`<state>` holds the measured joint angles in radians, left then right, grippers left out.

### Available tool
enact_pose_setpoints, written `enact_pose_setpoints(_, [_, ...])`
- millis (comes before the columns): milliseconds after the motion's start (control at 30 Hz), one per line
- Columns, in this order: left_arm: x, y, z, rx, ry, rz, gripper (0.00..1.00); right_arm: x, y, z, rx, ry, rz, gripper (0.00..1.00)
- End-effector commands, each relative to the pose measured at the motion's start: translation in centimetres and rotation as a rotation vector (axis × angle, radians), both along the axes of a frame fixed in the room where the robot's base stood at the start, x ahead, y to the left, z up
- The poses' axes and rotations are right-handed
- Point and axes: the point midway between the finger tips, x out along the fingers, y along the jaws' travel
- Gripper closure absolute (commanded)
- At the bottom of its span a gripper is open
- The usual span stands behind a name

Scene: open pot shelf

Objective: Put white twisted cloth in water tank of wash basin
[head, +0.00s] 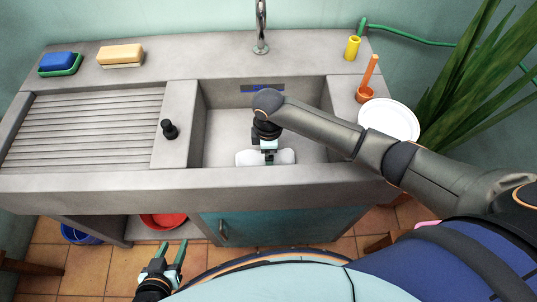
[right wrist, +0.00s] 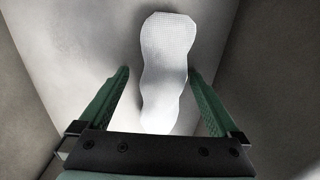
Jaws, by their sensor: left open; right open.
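The white twisted cloth (head: 285,157) lies in the water tank (head: 222,145) of the grey wash basin, near the front wall. In the right wrist view the cloth (right wrist: 168,62) is a wavy white strip lying on the tank floor. My right gripper (head: 269,157) is over the tank, pointing down at the cloth. Its green fingers (right wrist: 158,75) are open, one on each side of the cloth's lower part. I cannot tell whether they touch it. My left gripper (head: 177,250) is open and empty, low in front of the basin.
A ribbed drainboard (head: 85,130) is left of the tank, with a black knob (head: 169,129) between. A blue sponge (head: 58,61), a yellow sponge (head: 121,54), a tap (head: 261,30), a yellow cup (head: 352,48) and a white plate (head: 390,120) stand around. A plant (head: 480,80) is at right.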

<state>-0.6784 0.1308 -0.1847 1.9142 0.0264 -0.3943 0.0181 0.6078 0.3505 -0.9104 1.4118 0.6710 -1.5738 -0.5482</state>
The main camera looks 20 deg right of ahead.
Motion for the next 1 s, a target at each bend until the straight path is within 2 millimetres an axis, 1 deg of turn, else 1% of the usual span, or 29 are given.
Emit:
enact_pose_setpoints(33, [0.0, 0.0, 0.3, 0.0, -0.001, 0.0, 0.5, 0.1, 0.0, 1.0, 0.001, -0.002, 0.0, 0.02])
enact_pose_setpoints(300, [0.0, 0.0, 1.3, 0.0, -0.001, 0.0, 0.5, 0.1, 0.0, 6.8, 0.001, -0.004, 0.0, 0.02])
enact_pose_setpoints(400, [0.0, 0.0, 1.5, 0.0, -0.001, 0.0, 0.5, 0.1, 0.0, 8.7, 0.001, -0.004, -0.001, 0.02])
enact_pose_setpoints(500, [0.0, 0.0, 1.6, 0.0, -0.001, 0.001, 0.5, 0.1, 0.0, 10.1, 0.0, -0.002, -0.001, 0.02])
enact_pose_setpoints(600, [0.0, 0.0, 1.7, 0.0, -0.001, 0.001, 0.5, 0.1, 0.0, 11.1, 0.0, -0.002, -0.001, 0.02])
enact_pose_setpoints(700, [0.0, 0.0, 1.8, 0.0, -0.001, 0.001, 0.5, 0.0, 0.0, 11.5, 0.001, 0.0, -0.001, 0.02])
enact_pose_setpoints(1000, [0.0, 0.0, 1.7, 0.0, -0.001, 0.001, 0.5, 0.0, 0.0, 11.6, 0.001, 0.0, -0.001, 0.02])
